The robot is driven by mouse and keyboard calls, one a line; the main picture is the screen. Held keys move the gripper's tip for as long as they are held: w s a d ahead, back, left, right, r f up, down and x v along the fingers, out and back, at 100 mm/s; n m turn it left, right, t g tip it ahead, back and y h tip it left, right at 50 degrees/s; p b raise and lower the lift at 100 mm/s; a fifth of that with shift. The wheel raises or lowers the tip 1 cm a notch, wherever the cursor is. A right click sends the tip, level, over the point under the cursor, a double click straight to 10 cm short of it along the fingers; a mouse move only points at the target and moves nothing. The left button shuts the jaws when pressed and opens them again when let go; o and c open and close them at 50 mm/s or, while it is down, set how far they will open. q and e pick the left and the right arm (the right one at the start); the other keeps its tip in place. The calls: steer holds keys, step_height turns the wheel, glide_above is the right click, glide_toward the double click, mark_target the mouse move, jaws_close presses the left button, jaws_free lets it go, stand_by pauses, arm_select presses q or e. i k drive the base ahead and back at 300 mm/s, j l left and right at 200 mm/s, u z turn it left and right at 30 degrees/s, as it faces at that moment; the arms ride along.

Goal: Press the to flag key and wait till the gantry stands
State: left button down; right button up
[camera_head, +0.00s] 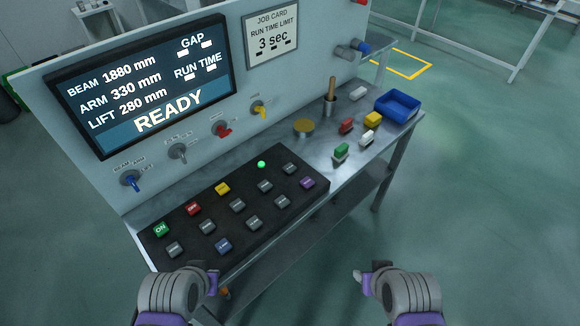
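Most key labels are too small to read, so I cannot tell which is the to flag key. A green lamp (261,164) glows. The screen (150,85) reads READY, beam 1880, arm 330, lift 280 mm; gap and run time show dashes. My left gripper (214,282) is near the panel's front edge; my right gripper (362,273) is right of it.
A job card (271,35) reads run time limit 3 sec. Blue, grey, red and yellow switches (220,129) line the upright panel. The bench's right part holds small coloured blocks (346,126), a blue tray (397,107), a brass disc (304,126) and a wooden-handled tool (331,90).

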mark_target(289, 168)
steer(key=i+l+u, duration=0.15)
steer(key=u, duration=0.25)
steer(key=i+l+u, duration=0.35)
